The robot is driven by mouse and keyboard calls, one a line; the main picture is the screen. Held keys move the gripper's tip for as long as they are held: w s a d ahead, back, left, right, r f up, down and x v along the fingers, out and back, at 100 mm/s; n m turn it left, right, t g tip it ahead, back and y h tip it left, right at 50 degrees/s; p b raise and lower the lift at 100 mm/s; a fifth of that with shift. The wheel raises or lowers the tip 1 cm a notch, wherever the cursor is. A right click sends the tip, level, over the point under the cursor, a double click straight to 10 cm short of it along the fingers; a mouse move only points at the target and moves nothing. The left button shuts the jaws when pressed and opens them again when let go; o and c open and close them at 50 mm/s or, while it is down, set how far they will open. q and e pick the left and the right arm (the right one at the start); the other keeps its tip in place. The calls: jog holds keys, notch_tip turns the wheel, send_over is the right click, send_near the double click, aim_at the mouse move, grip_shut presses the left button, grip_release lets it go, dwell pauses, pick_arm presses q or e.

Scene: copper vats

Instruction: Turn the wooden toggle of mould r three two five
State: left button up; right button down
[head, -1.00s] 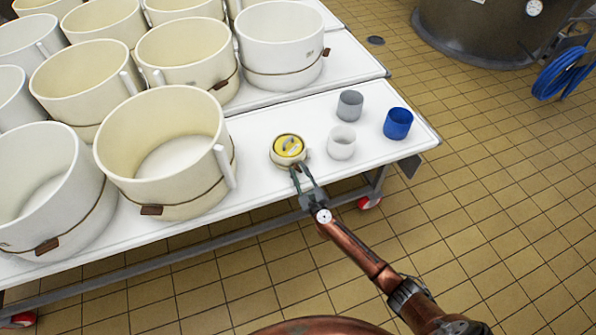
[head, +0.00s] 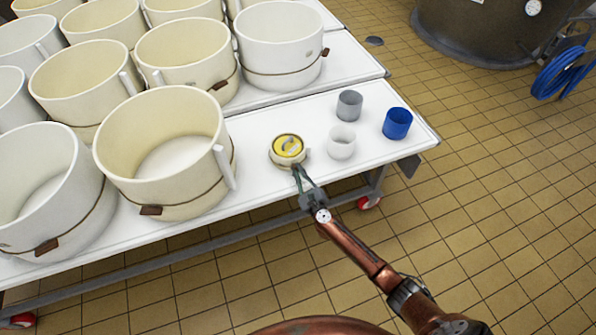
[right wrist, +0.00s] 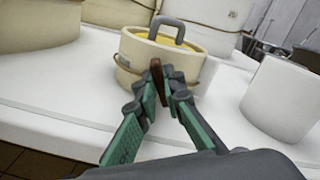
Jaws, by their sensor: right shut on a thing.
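A small cream round mould (head: 276,158) stands near the front edge of the white table, with a yellow top and a grey loop handle. It also shows in the right wrist view (right wrist: 132,57), with a cord or band around its side. Its brown wooden toggle (right wrist: 157,70) stands roughly upright on the near side. My right gripper (head: 298,170) is at the mould's near side, shut on the toggle, which shows between the green-padded fingers (right wrist: 162,94). I cannot read any number on the mould. My left gripper is out of view.
Large cream moulds with brown toggles, such as this one (head: 120,140), crowd the left of the table (head: 262,212). A white cup (head: 341,143), a grey cup (head: 349,105) and a blue cup (head: 398,124) stand to the right of the small mould. The tiled floor lies in front.

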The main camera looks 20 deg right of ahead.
jog(key=shift+r+n+p, duration=0.1)
jog(key=shift+n+p, duration=0.3)
jog(key=shift+n, duration=0.3)
jog(key=n+p, duration=0.1)
jog(key=n, duration=0.2)
jog(key=shift+a, duration=0.15)
jog(key=n, duration=0.3)
jog(key=shift+p, duration=0.4)
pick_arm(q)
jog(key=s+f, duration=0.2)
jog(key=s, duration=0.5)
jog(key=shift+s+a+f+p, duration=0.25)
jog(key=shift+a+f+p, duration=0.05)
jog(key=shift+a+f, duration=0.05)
pick_arm(e)
jog(key=n, duration=0.4)
jog(key=shift+f, duration=0.3)
jog(key=shift+n, duration=0.3)
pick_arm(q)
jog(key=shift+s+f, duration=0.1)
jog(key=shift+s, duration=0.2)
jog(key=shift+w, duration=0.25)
pick_arm(e)
jog(key=c, duration=2)
grip_release()
jog(key=shift+c, duration=0.2)
